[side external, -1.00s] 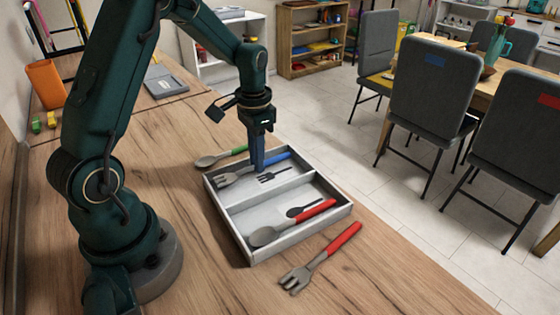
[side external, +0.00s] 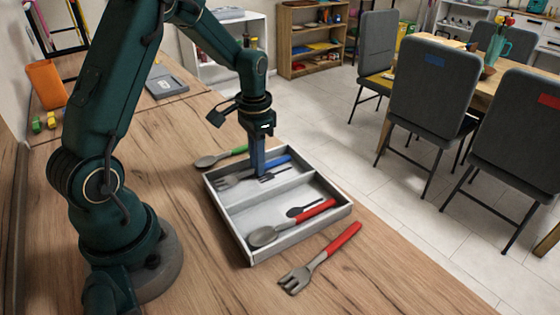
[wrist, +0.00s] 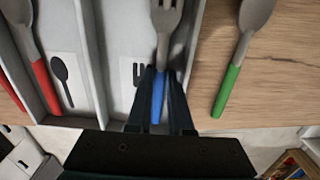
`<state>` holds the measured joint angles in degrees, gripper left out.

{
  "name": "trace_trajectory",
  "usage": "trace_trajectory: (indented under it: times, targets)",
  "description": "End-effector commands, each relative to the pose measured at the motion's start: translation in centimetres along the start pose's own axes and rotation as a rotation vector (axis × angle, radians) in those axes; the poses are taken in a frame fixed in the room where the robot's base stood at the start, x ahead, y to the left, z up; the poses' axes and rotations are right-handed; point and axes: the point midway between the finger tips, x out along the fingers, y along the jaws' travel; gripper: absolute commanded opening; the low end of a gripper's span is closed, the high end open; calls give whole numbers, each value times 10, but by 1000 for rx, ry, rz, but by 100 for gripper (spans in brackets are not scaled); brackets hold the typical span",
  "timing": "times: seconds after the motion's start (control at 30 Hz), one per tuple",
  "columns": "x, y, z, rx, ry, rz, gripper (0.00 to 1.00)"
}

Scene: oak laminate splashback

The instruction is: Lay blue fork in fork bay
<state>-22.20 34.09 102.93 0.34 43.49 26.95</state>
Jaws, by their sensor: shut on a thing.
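The blue fork (side external: 226,182) has a grey head and a blue handle, and lies along the fork bay at the tray's far side. My gripper (side external: 258,173) points down into that bay and is shut on the blue handle. In the wrist view my gripper's fingers (wrist: 159,74) flank the handle of the blue fork (wrist: 165,22). The fork bay (wrist: 115,55) is marked with a dark fork picture, beside the fork. I cannot tell whether the fork fully touches the bay floor.
The near bay of the grey tray (side external: 241,242) holds a red-handled spoon (side external: 264,236). A red-handled fork (side external: 318,260) lies on the wood outside the tray's near side. A green-handled spoon (side external: 208,160) lies just beyond the far wall.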

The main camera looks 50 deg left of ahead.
Motion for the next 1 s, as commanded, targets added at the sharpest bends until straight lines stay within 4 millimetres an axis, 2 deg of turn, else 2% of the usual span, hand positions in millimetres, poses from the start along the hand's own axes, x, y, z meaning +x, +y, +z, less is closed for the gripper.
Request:
trace_trajectory:
  times: [0.1, 0.13, 0.2, 0.53, 0.8, 1.0]
  targets:
    - [2, 0, 0, 0, 0, 0, 0]
    - [2, 0, 0, 0, 0, 0, 26]
    - [2, 0, 0, 0, 0, 0, 53]
    - [-2, 0, 0, 0, 2, -1, 54]
    - [-38, -1, -1, 0, 5, -3, 54]
    - [-50, 0, 0, 0, 1, 0, 54]
